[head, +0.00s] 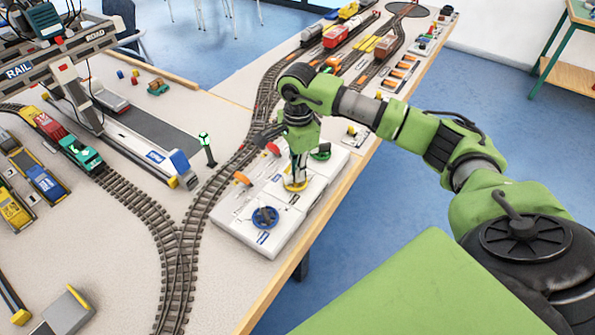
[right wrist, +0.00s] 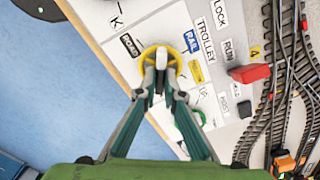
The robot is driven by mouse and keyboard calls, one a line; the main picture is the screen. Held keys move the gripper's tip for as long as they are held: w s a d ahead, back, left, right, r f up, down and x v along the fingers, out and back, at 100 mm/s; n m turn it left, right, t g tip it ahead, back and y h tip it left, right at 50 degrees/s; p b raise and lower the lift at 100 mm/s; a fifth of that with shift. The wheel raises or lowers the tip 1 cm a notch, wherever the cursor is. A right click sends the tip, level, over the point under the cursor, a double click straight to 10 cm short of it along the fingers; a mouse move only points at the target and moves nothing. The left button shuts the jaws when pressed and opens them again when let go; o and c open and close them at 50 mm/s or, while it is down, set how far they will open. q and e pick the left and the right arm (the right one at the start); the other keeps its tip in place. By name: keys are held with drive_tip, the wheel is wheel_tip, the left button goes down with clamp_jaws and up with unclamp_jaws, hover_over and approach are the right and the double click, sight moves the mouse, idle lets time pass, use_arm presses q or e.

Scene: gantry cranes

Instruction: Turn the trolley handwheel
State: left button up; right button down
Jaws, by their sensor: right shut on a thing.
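A yellow handwheel (head: 295,184) stands on a white control panel (head: 242,232) at the table edge. It also shows in the right wrist view (right wrist: 146,52), beside printed labels, one of which reads TROLLEY (right wrist: 205,41). My right gripper (head: 296,174) reaches down onto this wheel from above. In the right wrist view its fingertips (right wrist: 160,70) are close together over the wheel's middle, shut on it. The fingers hide part of the rim and hub. My left gripper is not in view.
A blue handwheel (head: 265,217) and a green handwheel (head: 321,152) flank the yellow one on the panel. An orange lever (head: 242,179) and a red lever (head: 272,149) stand along its left side. Train tracks (head: 190,235) run close by on the left.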

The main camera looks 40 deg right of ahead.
drive_tip(key=shift+m, duration=0.5)
drive_tip(key=c, duration=2.2)
unclamp_jaws()
drive_tip(key=shift+o, duration=0.2)
wheel_tip(320, 180, up, 12)
